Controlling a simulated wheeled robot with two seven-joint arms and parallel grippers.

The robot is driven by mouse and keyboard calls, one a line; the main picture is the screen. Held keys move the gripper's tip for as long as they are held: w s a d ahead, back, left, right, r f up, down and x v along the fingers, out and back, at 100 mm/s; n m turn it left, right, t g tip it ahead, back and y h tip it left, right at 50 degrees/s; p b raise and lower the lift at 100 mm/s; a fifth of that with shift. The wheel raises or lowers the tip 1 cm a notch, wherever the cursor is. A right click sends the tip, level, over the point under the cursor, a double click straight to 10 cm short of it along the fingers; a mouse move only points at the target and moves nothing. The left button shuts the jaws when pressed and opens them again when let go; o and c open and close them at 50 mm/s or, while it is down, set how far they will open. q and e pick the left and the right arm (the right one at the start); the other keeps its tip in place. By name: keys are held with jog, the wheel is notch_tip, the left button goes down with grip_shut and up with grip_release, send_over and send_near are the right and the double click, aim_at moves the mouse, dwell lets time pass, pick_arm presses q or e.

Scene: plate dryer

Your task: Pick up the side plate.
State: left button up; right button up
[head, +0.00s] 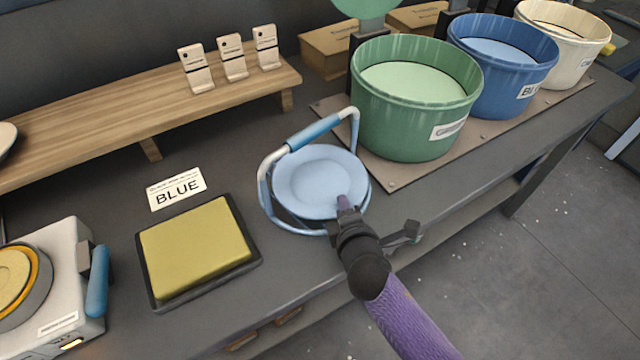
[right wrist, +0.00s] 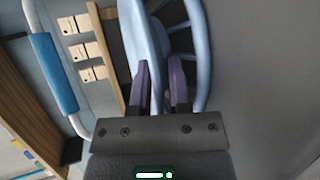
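The light blue side plate (head: 318,180) rests tilted in a blue wire carrier (head: 265,205) with an arched handle near the bench's front edge. My right gripper (head: 345,204) is at the plate's near right rim. In the right wrist view its two purple fingers (right wrist: 160,78) stand apart, with the plate (right wrist: 143,35) reaching down towards the gap between them. The carrier's bars (right wrist: 198,50) pass close by the right finger. Whether either finger touches the plate cannot be told. My left gripper is not in view.
The carrier's handle (head: 315,132) arches behind the plate. A green tub (head: 415,125) stands close behind right, with blue (head: 505,85) and cream tubs beyond. A yellow pad in a black tray (head: 195,250) and a BLUE card (head: 177,189) lie left. A white machine (head: 50,290) is far left.

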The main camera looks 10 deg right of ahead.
grip_shut()
dwell(1.4)
